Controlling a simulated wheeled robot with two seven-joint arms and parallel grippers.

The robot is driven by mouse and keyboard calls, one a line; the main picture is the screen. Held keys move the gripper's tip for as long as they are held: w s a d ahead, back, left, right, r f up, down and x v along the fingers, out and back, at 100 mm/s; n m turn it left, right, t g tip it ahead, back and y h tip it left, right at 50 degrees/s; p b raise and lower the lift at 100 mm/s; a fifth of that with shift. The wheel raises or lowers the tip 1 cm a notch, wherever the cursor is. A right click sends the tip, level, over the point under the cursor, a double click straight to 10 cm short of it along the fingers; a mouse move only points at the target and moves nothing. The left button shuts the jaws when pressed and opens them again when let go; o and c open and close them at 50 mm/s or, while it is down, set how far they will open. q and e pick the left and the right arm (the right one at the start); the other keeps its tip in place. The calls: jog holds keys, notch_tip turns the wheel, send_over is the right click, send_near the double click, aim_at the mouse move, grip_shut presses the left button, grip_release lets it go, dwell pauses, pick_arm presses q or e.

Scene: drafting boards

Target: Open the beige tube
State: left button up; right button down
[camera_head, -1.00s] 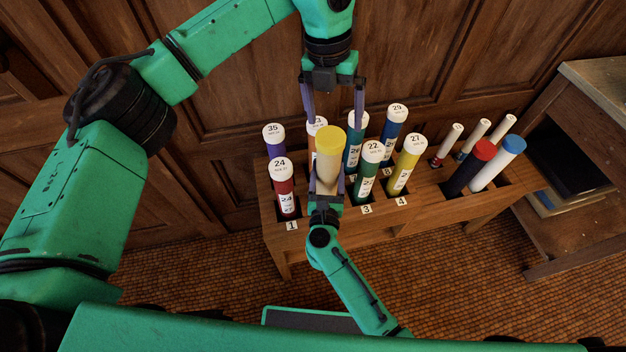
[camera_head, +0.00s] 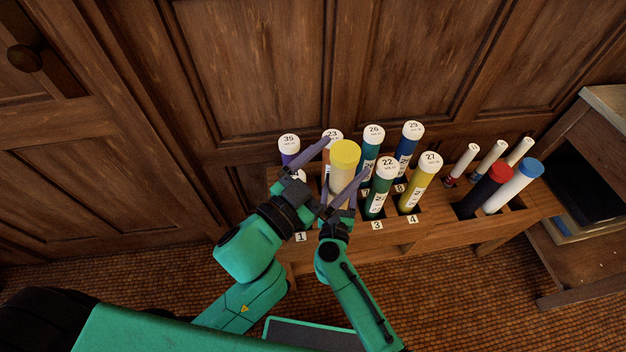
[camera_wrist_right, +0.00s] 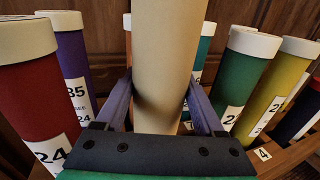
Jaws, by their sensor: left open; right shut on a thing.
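The beige tube (camera_head: 339,182) stands upright with a yellow cap (camera_head: 345,152) on its top end. Its body also shows in the right wrist view (camera_wrist_right: 165,60), where the cap is out of frame. My right gripper (camera_wrist_right: 160,100) is shut on the tube's body, a finger on each side. My left gripper (camera_head: 346,158) is open at the cap, its fingers spread on either side of it. I cannot tell whether they touch the cap. The tube's lower end is hidden by the grippers.
A wooden rack (camera_head: 440,233) holds several capped tubes, including a green one (camera_head: 381,190) and a yellow one (camera_head: 416,185) close on the right. A red-capped tube (camera_head: 482,190) and a blue-capped tube (camera_head: 512,187) stand further right. A wooden shelf unit (camera_head: 575,255) is at the right edge.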

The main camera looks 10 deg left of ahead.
aim_at(345, 151)
pick_arm(q)
jog(key=s+a+f+n+g+y, duration=0.1)
jog(key=a+f+n+y, duration=0.2)
jog(key=a+f, duration=0.15)
jog(key=x, duration=1.2)
jog(key=shift+s+d+f, duration=0.1)
jog(key=shift+f, duration=0.15)
jog(key=c, duration=1.4)
jog(key=shift+o, duration=0.2)
jog(key=shift+r, duration=0.15)
jog(key=shift+r, duration=1)
